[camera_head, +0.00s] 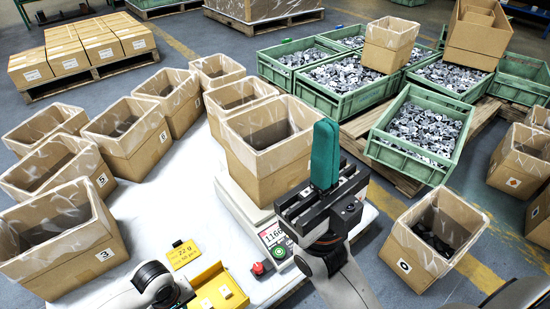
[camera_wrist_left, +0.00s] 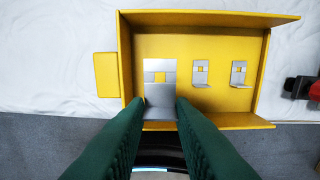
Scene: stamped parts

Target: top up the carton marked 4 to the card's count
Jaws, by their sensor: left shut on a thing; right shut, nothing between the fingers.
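Two smaller-looking parts, one in the middle (camera_wrist_left: 201,73) and one at the right (camera_wrist_left: 239,74), stand in the tray. In the head view only the left wrist shows beside the tray (camera_head: 222,305). My right gripper (camera_head: 326,130) is shut and empty, in front of an open carton (camera_head: 270,180) on the scale (camera_head: 240,205). No 4 is readable; that carton's mark is hidden. A yellow card (camera_head: 184,253) reads 22 g and apparently 50 pcs.
The scale display (camera_head: 272,232) seems to read 1166. Open cartons marked 3 (camera_head: 75,265), 5 (camera_head: 60,165) and 6 (camera_head: 130,140) stand left. A carton marked 0 (camera_head: 430,245) holds dark parts. Green crates (camera_head: 415,150) of parts stand behind, right.

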